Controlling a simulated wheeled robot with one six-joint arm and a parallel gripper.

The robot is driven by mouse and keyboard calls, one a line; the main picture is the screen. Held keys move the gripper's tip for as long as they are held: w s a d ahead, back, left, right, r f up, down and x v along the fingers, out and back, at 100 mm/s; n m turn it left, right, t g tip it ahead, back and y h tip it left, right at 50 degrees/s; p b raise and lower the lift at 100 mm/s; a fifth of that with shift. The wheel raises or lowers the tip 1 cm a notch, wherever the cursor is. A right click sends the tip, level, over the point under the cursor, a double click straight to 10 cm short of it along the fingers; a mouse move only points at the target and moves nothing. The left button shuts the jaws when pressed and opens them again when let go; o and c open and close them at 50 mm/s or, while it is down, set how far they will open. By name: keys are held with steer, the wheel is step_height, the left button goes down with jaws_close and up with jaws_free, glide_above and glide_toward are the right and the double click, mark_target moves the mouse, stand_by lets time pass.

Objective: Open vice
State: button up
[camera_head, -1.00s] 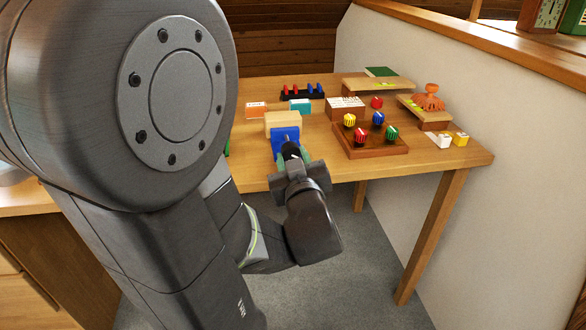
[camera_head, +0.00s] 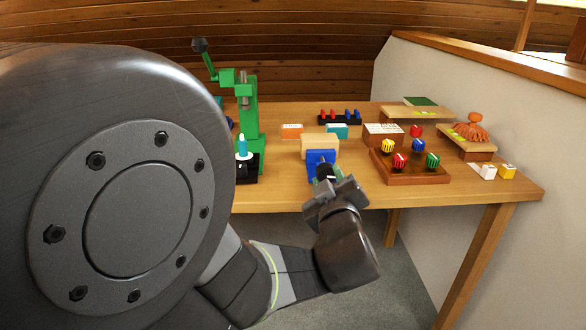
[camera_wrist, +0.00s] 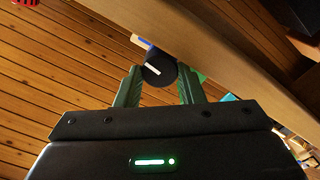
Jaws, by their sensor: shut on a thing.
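The blue vice (camera_head: 321,158) stands at the front edge of the wooden table, with a pale timber block (camera_head: 320,142) at its top. In the wrist view, a round black knob (camera_wrist: 160,71) with a white mark sits between the green fingers of my gripper (camera_wrist: 158,80), which is shut on it. In the head view, my gripper (camera_head: 327,178) is at the near side of the vice, and the hand hides the knob and the vice's lower part. I cannot tell how wide the vice jaws stand.
A green press (camera_head: 248,120) stands left of the vice. A brown tray (camera_head: 411,174) with several coloured knobs stands to the right. Orange (camera_head: 291,130) and teal (camera_head: 337,131) blocks and a black rack (camera_head: 339,118) lie behind. The floor before the table is clear.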

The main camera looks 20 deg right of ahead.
steer(key=o, duration=1)
